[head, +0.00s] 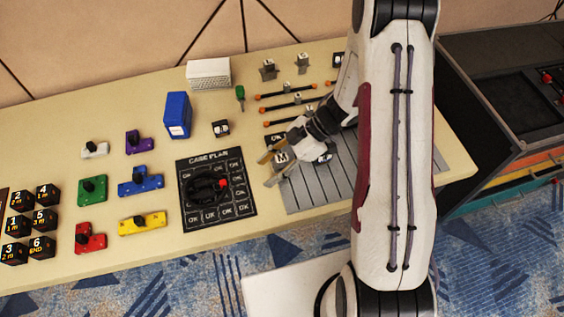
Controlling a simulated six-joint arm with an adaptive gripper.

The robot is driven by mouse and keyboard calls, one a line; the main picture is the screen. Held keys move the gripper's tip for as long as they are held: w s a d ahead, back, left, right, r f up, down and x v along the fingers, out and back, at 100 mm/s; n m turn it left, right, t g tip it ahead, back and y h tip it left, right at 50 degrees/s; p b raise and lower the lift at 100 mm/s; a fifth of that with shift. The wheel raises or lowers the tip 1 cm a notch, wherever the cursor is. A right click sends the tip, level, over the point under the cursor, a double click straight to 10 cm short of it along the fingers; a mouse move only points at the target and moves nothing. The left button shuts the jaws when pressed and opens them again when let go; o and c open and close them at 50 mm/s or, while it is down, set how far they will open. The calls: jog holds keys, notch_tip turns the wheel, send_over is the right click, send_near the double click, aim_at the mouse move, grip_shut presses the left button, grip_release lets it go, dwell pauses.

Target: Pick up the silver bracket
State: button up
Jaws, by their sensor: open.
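Small silver-grey metal pieces stand at the back of the table: a larger bracket-like one (268,69) and a smaller one (302,63) to its right. A pale grey-white piece with a black knob (95,149) lies at the left. I cannot tell for sure which is the silver bracket. My gripper (267,171) is open, with its fingers pointing left, near the right edge of the black case-plan board. It is well in front of the metal pieces and far right of the pale piece. A small black-and-white item (282,156) shows beside the fingers, partly hidden.
The case-plan board (238,214) holds a coiled black cable with a red end. Purple, blue, green, yellow and red blocks and numbered black cubes (41,220) fill the left. A blue box (177,115) and white box (208,74) stand behind. My arm hides part of the grey slatted mat (300,198).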

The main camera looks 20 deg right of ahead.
dwell(0.4)
grip_shut()
jog(key=shift+r, duration=0.2)
notch_tip(320, 180, up, 10)
jog(key=shift+f, duration=0.15)
dwell(0.7)
dwell(0.5)
